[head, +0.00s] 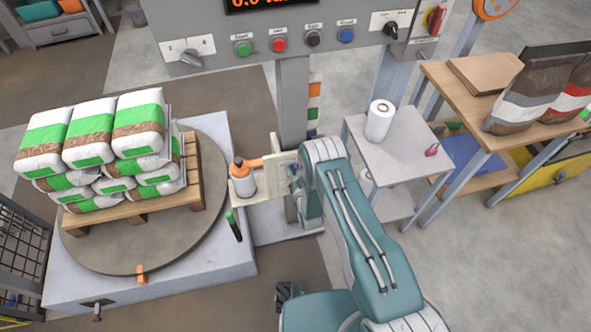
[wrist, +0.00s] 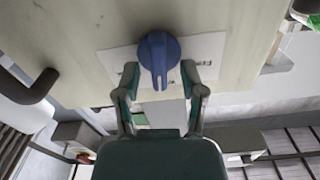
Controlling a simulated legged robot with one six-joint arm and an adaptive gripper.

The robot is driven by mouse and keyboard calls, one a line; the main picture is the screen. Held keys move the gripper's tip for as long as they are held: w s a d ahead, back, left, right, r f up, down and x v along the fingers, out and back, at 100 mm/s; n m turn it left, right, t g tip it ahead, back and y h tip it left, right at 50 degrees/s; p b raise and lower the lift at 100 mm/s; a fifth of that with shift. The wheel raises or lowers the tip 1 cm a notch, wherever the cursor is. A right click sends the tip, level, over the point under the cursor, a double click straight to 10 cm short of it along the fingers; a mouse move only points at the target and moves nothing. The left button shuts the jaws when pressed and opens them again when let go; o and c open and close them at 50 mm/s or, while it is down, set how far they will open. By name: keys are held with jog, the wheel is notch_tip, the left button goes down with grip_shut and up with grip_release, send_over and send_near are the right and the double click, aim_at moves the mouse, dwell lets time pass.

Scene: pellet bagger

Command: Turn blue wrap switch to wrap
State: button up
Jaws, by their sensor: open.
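The blue wrap switch (wrist: 158,52) is a round knob with a raised grip bar that points down in the wrist view. It sits on a white label plate (wrist: 208,47) on a cream panel (wrist: 75,30). My gripper (wrist: 158,74) is open, with one finger at each side of the knob's lower part. I cannot tell whether the fingers touch it. In the head view the cream panel (head: 281,160) shows beside the wrapper post, and my arm covers most of the switch and the gripper.
A film roll with an orange top (head: 243,178) stands left of the panel. A pallet (head: 190,180) of stacked bags sits on the turntable (head: 120,258). A control box (head: 265,45) hangs above, and a small grey table (head: 400,150) stands right of my arm.

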grip_shut()
jog(key=shift+a+n, duration=0.1)
jog(key=shift+n, duration=0.6)
grip_release()
jog(key=shift+s, duration=0.1)
jog(key=v, duration=1.2)
